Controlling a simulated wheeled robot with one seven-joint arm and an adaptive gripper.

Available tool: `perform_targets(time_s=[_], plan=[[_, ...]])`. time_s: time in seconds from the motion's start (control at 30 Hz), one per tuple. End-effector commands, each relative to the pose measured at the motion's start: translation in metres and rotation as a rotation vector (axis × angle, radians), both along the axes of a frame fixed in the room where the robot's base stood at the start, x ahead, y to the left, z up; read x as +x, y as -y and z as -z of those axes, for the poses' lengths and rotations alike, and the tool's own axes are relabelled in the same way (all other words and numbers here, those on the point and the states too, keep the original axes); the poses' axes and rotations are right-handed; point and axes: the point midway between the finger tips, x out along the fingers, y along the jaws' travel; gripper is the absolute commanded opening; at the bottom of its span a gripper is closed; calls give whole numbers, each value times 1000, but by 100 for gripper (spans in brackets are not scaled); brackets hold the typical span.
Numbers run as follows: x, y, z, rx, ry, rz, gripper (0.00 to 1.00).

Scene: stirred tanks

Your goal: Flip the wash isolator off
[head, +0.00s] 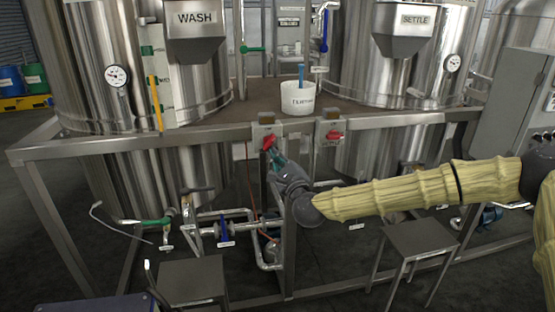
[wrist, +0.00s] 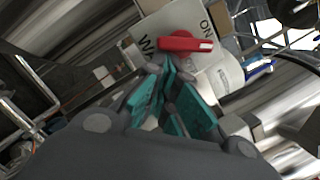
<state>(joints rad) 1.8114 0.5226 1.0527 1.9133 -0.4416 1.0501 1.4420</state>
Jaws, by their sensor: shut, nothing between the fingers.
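The wash isolator is a grey box on the front rail with a red handle (head: 268,142), below the tank marked WASH. In the wrist view its red handle (wrist: 185,42) lies across a pale plate (wrist: 150,38) lettered "WA", the rest hidden, and "ON". The handle's pale-marked end is at the right, near the "ON" lettering. My gripper (head: 273,157) is just below the handle in the head view. In the wrist view its teal fingertips (wrist: 168,66) are together with nothing between them, right by the handle. I cannot tell whether they touch it.
A second isolator with a red handle (head: 333,135) sits close to the right on the same rail. A white labelled bucket (head: 298,101) stands behind the rail. Pipes and valves (head: 222,230) are below at left. Two small metal tables (head: 420,238) stand in front.

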Motion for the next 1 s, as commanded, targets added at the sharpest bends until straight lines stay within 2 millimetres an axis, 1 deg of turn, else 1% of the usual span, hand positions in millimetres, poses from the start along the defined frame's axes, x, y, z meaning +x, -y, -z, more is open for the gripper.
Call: perform_targets(time_s=[1.0], plan=[[-2,-5,3,122,-34,-1,0]])
